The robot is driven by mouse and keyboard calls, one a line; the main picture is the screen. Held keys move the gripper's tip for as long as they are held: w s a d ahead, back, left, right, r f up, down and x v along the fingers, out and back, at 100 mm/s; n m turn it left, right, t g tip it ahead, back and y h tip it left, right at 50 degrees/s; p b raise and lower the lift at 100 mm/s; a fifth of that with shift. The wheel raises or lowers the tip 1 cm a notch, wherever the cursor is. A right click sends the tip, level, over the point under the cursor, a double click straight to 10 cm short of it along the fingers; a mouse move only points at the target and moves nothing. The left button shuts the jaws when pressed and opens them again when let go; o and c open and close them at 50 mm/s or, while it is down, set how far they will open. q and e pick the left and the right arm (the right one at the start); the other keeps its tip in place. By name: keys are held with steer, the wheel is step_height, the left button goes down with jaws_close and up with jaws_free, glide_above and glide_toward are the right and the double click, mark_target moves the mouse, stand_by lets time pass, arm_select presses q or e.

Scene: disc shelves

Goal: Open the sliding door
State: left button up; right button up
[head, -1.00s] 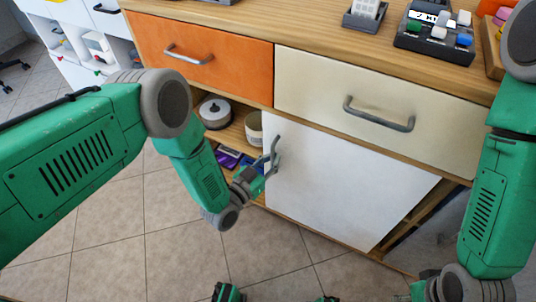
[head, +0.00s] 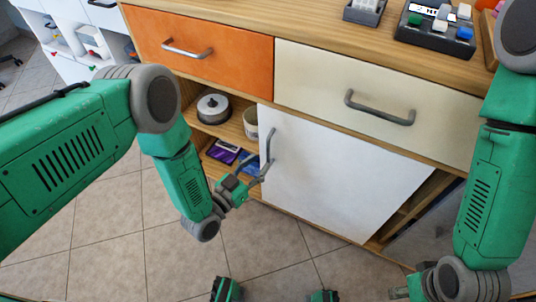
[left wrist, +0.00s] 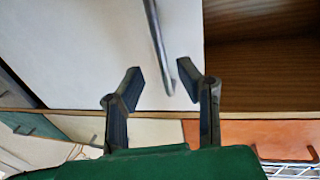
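The white sliding door (head: 335,190) covers the middle and right of the lower cabinet, with open shelf on its left and a narrow gap on its right. Its upright grey handle (head: 269,145) is near its left edge. My left gripper (head: 257,170) is at the handle's lower end, fingers apart. In the left wrist view, the handle (left wrist: 158,45) runs down toward the space between the open fingertips (left wrist: 163,76); contact is unclear. My right gripper (head: 403,292) is only partly visible at the bottom edge, so its state is unclear.
An orange drawer (head: 205,50) and a cream drawer (head: 370,95) sit above the door. A disc spindle (head: 213,108), a roll (head: 251,122) and flat cases (head: 222,151) are on the left shelves. The tiled floor (head: 120,220) in front is mostly clear.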

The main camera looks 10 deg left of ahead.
arm_select(q)
steer(key=v, duration=0.7)
steer(key=shift+a+f, duration=0.1)
steer(key=shift+a, duration=0.1)
steer(key=s+a+r+n+g+y+p, duration=0.2)
steer(key=s+a+r+g+y+p, duration=0.2)
steer(key=s+a+g, duration=0.3)
steer(key=s+a+r+n+g+y+p, duration=0.3)
steer(key=s+a+r+g+y+p, duration=0.2)
steer(key=s, duration=1)
steer(key=a+g+p, duration=0.2)
steer(key=a, duration=0.1)
steer(key=shift+a+r+n+g, duration=0.3)
steer(key=shift+r+g, duration=0.05)
steer(key=shift+g, duration=0.05)
